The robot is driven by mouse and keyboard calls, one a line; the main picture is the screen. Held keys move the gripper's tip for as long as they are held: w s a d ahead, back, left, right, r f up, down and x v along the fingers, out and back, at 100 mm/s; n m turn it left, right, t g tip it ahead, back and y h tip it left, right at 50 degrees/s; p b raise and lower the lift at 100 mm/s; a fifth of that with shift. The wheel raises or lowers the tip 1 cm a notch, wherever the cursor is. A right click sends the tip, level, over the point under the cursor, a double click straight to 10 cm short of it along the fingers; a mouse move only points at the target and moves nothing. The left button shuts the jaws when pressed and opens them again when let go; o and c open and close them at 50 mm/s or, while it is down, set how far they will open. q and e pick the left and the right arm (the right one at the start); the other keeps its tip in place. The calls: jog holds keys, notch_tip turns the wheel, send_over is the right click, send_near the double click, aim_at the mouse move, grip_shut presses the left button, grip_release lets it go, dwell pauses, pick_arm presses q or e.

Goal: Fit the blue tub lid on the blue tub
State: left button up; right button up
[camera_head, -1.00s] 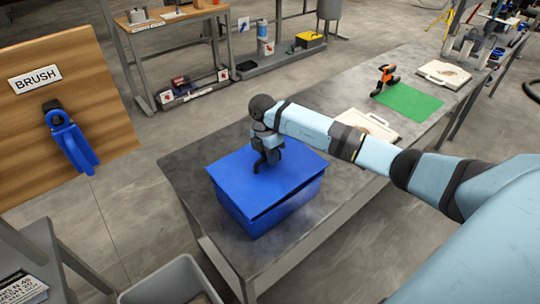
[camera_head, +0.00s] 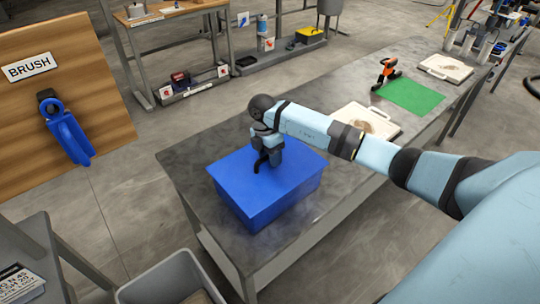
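The blue tub (camera_head: 268,213) stands on the grey workbench near its left end. The blue tub lid (camera_head: 231,174) lies on top of it, and I see no gap along the visible front edges. My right gripper (camera_head: 264,163) points down at the middle of the lid, its dark fingers at the lid's top face. The fingers and wrist hide that spot, so I cannot tell whether they grip a part of the lid. The tub's far sides are hidden. My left gripper is not in view.
On the workbench (camera_head: 330,190), a white tray (camera_head: 378,121), a green mat (camera_head: 413,97) and an orange-black tool (camera_head: 386,71) lie to the right. A grey bin (camera_head: 172,279) stands on the floor in front.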

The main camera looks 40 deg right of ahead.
notch_tip(320, 180, up, 14)
jog(key=w+b, duration=0.1)
jog(key=w, duration=0.2)
jog(key=s+a+f+n+y+p, duration=0.1)
jog(key=s+a+f+n+y, duration=0.2)
jog(key=a, duration=0.4)
jog(key=s+a+f+n+y, duration=0.1)
jog(key=s+a+f+y, duration=0.1)
jog(key=a+f+y, duration=0.35)
jog(key=s+a+r+t+y+p, duration=0.1)
jog(key=s+a+r+t+y, duration=0.1)
jog(key=s+a+y, duration=0.4)
jog(key=s+a+r+t+y+p, duration=0.1)
jog(key=s+a+r+t+y, duration=0.2)
jog(key=a, duration=0.6)
jog(key=s+d+f+m+t+h+p, duration=0.1)
jog(key=s+d+f+m+t+h, duration=0.3)
jog(key=s+f+m+h, duration=0.3)
jog(key=s+d+f+m+t+h+p, duration=0.1)
jog(key=s+d+f+m+t+h, duration=0.3)
jog(key=s+f+m+h, duration=0.3)
notch_tip(320, 180, down, 5)
jog(key=s+d+m, duration=0.1)
jog(key=s+m, duration=0.1)
jog(key=m, duration=0.4)
jog(key=shift+d+r, duration=0.2)
jog(key=shift+d, duration=0.15)
